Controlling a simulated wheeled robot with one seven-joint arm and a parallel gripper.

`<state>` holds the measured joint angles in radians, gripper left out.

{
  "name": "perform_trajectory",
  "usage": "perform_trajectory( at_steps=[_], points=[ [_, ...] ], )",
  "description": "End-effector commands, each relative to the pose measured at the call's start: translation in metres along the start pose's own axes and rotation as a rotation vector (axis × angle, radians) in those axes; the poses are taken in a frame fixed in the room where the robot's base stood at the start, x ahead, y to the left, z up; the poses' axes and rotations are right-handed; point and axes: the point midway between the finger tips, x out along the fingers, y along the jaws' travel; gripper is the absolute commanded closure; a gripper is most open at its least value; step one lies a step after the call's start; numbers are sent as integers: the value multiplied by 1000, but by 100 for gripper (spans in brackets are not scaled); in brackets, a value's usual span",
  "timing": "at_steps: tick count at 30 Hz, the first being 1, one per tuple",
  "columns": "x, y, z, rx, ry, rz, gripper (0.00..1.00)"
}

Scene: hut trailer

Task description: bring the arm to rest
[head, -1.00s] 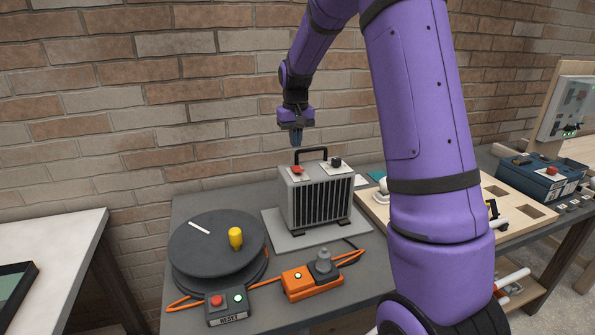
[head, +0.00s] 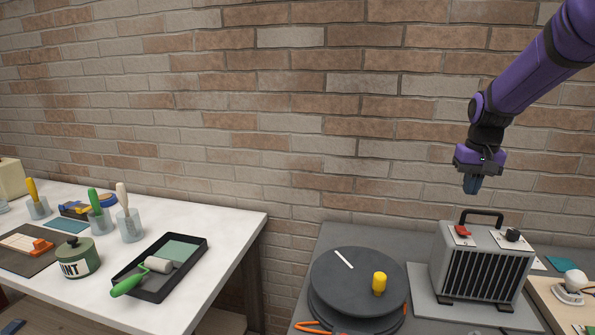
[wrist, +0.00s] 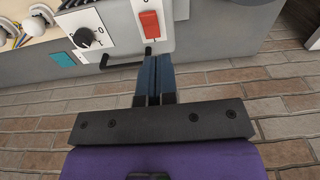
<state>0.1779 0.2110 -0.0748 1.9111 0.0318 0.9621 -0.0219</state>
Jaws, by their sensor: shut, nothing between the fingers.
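My purple arm comes in from the upper right of the head view. My gripper (head: 472,184) points down and is shut with nothing in it. It hangs in the air above the grey heater (head: 482,262), apart from its black handle (head: 481,216). In the wrist view my gripper (wrist: 154,62) shows its two blue fingers together. Beyond them are the heater's red switch (wrist: 149,23) and black knob (wrist: 84,37).
A dark round reel (head: 350,285) with a yellow knob (head: 379,283) stands left of the heater. A white table (head: 215,225) at left holds a paint tray (head: 160,290), a green paint pot (head: 77,258) and brushes in cups. A brick wall (head: 300,110) stands behind. The air left of my gripper is clear.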

Motion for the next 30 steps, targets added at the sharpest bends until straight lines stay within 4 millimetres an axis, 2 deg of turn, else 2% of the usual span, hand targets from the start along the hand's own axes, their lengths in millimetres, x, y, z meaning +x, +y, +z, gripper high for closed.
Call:
perform_trajectory(
  at_steps=[1, 6, 15, 21, 30],
  points=[
    [-15, -6, 15, -13, 23, -4, 100],
    [-51, -22, 61, -49, 82, -15, 100],
    [-93, -41, 149, -113, 186, -32, 100],
    [-106, -47, 209, -155, 256, -41, 100],
    [-104, -49, 290, -215, 355, -52, 100]
  ],
)
